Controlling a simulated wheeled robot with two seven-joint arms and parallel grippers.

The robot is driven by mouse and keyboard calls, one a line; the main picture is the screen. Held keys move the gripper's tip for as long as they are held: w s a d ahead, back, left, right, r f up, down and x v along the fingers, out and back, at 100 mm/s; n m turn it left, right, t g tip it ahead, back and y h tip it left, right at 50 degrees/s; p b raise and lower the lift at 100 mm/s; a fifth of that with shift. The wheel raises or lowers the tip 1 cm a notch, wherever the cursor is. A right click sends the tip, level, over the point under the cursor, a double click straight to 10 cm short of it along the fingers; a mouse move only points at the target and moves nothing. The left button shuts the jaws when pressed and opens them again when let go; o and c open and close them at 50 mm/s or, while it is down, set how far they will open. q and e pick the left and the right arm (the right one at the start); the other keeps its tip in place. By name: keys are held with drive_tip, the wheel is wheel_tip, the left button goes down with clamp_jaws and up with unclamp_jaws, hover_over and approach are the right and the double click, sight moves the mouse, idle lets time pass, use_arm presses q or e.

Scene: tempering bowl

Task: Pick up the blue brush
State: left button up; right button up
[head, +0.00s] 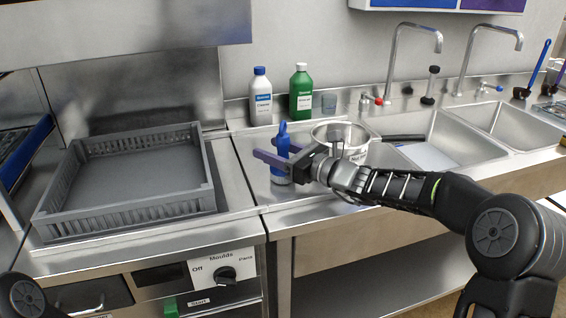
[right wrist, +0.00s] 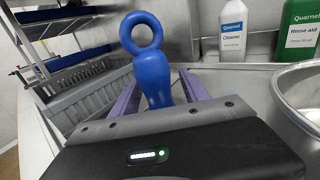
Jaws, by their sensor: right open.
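The blue brush (head: 282,137) stands upright on the steel counter left of the sinks, its ring-topped handle up. In the right wrist view the blue handle (right wrist: 152,72) rises between the two purple fingers. My right gripper (head: 267,150) is open, reaching in from the right with one finger on either side of the handle. I cannot tell whether either finger touches it. The brush's lower end is partly hidden by the near finger and, in the wrist view, by the gripper body. My left gripper is out of view.
A metal bowl (head: 359,152) stands close behind my right gripper. A white cleaner bottle (head: 261,105) and a green bottle (head: 301,95) stand at the back. A grey tray (head: 205,200) is on the left. Sinks (head: 455,140) with taps lie to the right.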

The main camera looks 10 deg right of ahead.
idle(0.3)
clamp_jaws()
idle(0.4)
